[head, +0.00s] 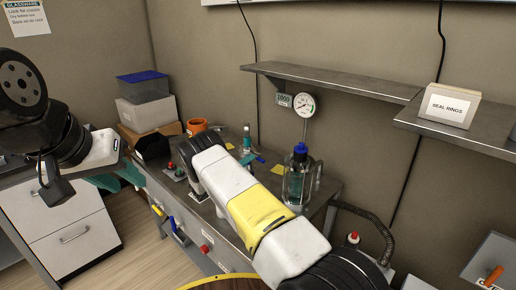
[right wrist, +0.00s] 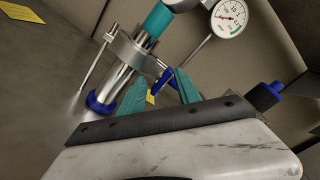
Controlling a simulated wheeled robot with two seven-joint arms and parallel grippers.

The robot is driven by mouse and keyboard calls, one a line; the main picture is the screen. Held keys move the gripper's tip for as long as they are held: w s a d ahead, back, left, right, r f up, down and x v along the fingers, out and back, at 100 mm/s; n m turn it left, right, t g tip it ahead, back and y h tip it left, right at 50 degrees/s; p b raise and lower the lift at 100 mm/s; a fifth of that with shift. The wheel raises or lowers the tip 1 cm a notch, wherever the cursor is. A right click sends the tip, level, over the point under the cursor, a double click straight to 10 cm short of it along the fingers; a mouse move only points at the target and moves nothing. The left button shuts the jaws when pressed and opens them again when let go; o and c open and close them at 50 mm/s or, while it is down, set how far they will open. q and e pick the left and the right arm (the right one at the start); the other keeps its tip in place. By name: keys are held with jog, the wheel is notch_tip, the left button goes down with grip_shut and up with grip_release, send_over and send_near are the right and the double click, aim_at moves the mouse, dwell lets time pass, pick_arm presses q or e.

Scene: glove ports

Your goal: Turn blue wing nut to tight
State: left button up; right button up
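The blue wing nut (right wrist: 166,79) shows in the right wrist view, on a metal clamp (right wrist: 132,50) around a teal and metal cylinder (right wrist: 125,72) with a blue ring near its end. My right gripper (right wrist: 160,74) has its teal fingers apart, one on each side of the wing nut. The nut looks close to the right-hand finger; contact cannot be told.
A pressure gauge (head: 304,105) stands behind a clear vessel with a blue cap (head: 300,180). A grey shelf (head: 340,82) runs above, with a seal rings box (head: 448,105) at right. An orange cup (head: 197,126) and stacked boxes (head: 146,104) stand at the back left.

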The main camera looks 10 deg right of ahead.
jog(key=s+a+n, duration=0.2)
jog(key=s+a, duration=0.5)
jog(key=a, duration=0.3)
jog(key=s+d+r+m+g+y, duration=0.4)
jog(key=s+d+r+m, duration=0.2)
jog(key=s+r+m, duration=0.3)
jog(key=s+d+r+m+g+y, duration=0.4)
jog(key=s+d+r+m+g, duration=0.1)
jog(key=s+r+m, duration=0.4)
jog(key=d+r+m, duration=0.1)
jog(key=m, duration=0.1)
jog(key=shift+d+m, duration=0.3)
jog(key=shift+d, duration=0.05)
